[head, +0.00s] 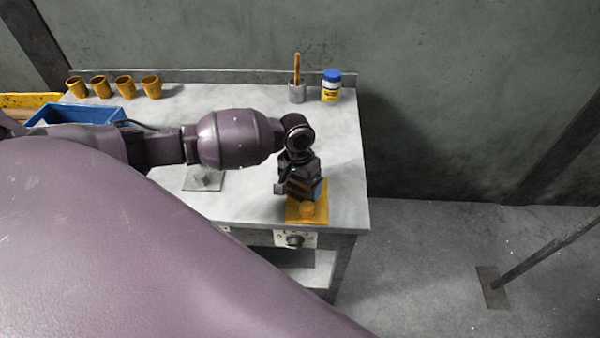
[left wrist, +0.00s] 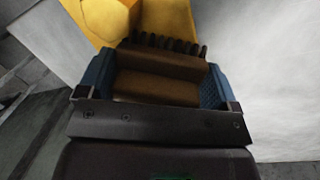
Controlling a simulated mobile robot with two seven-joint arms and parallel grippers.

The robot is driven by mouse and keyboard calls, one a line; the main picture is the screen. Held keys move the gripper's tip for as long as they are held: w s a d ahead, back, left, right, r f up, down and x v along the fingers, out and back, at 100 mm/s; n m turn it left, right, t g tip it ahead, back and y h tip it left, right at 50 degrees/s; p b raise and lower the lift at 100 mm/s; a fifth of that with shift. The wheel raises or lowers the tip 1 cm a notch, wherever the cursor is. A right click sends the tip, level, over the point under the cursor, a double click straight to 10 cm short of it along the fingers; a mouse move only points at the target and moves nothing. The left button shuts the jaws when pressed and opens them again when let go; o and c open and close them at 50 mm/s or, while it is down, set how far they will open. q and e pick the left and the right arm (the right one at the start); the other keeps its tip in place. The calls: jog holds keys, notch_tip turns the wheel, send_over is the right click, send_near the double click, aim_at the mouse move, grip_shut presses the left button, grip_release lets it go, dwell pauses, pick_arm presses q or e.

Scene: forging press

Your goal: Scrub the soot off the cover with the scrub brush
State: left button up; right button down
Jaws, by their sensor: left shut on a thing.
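The yellow cover (head: 292,214) lies on the workbench near its front right corner, with a round raised knob (head: 307,209). It also shows in the left wrist view (left wrist: 85,40), at the top. My left gripper (head: 302,190) is directly above the cover. In the left wrist view its blue fingers are shut on the brown scrub brush (left wrist: 158,85). The dark bristles (left wrist: 165,44) point toward the cover; I cannot tell whether they touch it. The gripper hides part of the cover, and I cannot make out soot. My right gripper is not in view.
A grey plate (head: 205,180) lies left of the cover.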

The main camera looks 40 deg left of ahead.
pick_arm(q)
jog(key=shift+w+a+f, duration=0.15)
jog(key=shift+w+a, duration=0.15)
jog(key=shift+w, duration=0.05)
jog(key=shift+w+a, duration=0.65)
jog(key=shift+w, duration=0.3)
jog(key=shift+w+a+f, duration=0.1)
jog(key=shift+w+a, duration=0.1)
jog(key=shift+w, duration=0.05)
